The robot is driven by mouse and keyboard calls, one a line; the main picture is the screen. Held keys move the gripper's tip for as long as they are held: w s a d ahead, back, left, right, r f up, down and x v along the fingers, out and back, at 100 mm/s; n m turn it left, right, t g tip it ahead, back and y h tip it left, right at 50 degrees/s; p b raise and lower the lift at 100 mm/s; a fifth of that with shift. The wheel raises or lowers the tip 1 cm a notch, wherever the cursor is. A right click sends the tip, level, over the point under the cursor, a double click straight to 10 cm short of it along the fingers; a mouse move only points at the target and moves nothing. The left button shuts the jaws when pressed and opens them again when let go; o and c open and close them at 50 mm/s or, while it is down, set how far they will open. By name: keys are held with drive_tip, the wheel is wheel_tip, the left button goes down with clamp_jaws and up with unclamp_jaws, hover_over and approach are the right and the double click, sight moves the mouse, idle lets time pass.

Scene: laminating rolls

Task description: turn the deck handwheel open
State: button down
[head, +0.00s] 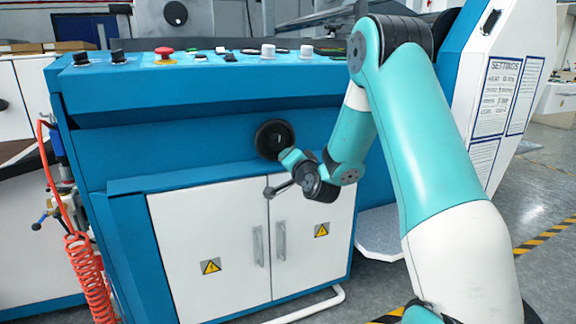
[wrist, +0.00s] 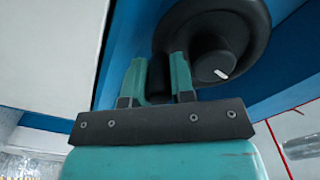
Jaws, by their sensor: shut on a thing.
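The deck handwheel (head: 270,133) is a black round wheel on the blue front of the machine, above the white cabinet doors. My gripper (head: 290,156) is at the wheel's lower right rim. In the wrist view the handwheel (wrist: 233,28) fills the upper right, with a short white mark on its dark hub. The two teal fingers of my gripper (wrist: 158,76) stand on either side of a dark part of the wheel at its lower left in that view, and are shut on it. The exact contact is partly hidden by the fingers.
A control panel (head: 200,70) with knobs and a red button (head: 164,52) runs above the wheel. White cabinet doors (head: 208,245) with upright handles (head: 258,246) lie below. A red coiled hose (head: 85,270) hangs at the left. A white rail (head: 310,308) runs near the floor.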

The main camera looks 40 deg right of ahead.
idle(0.5)
drive_tip(key=c, duration=1.2)
unclamp_jaws()
drive_tip(key=shift+c, duration=0.2)
drive_tip(key=b+v, duration=1.7)
drive_tip(key=shift+s, duration=0.25)
drive_tip(key=shift+r, duration=0.15)
